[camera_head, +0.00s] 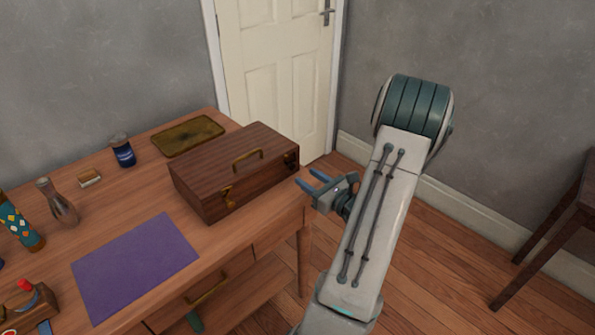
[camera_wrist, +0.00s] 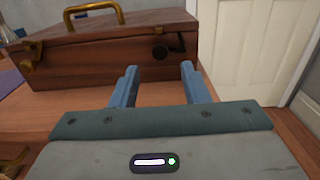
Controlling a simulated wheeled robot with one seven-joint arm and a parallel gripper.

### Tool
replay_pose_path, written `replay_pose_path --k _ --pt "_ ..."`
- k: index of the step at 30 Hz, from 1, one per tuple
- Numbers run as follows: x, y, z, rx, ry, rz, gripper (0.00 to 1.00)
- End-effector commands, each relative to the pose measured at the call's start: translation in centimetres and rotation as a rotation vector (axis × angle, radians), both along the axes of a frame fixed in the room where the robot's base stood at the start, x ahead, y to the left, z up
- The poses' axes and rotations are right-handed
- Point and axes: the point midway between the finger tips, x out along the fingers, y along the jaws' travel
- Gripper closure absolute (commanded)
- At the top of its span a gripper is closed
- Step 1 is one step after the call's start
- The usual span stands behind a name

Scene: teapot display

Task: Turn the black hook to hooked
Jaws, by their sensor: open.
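A closed brown wooden box (camera_head: 235,172) with a brass handle stands at the table's right end; its front also fills the upper left of the wrist view (camera_wrist: 110,62). A small dark fitting, apparently the black hook (camera_wrist: 160,53), is on the right part of the box front. In the head view its spot (camera_head: 291,160) is small, and I cannot tell how the hook is turned. A brass latch (camera_head: 228,197) is on the left part of the front. My gripper (camera_head: 311,180) is open and empty, in front of the box's right end, apart from it, blue fingers pointing toward it.
On the wooden table (camera_head: 135,180) are a purple mat (camera_head: 135,265), a brass tray (camera_head: 188,136), a blue jar (camera_head: 122,152), a glass bottle (camera_head: 62,208) and a patterned cylinder (camera_head: 18,226). A white door (camera_head: 275,70) is behind. Open floor lies right of the table.

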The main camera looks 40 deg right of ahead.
Motion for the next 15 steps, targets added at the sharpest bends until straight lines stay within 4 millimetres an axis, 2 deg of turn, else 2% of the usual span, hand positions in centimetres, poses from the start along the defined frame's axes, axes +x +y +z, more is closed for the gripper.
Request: replay_pose_path --k 1,6,10,15 --pt "1.1 0.1 0.0 -0.001 -0.001 0.004 0.58" --pt "3.6 0.3 0.0 -0.001 0.000 0.002 0.58" --pt "4.7 0.3 0.0 -0.001 -0.001 0.000 0.58" --pt "5.1 0.4 0.0 -0.001 0.000 0.000 0.58"
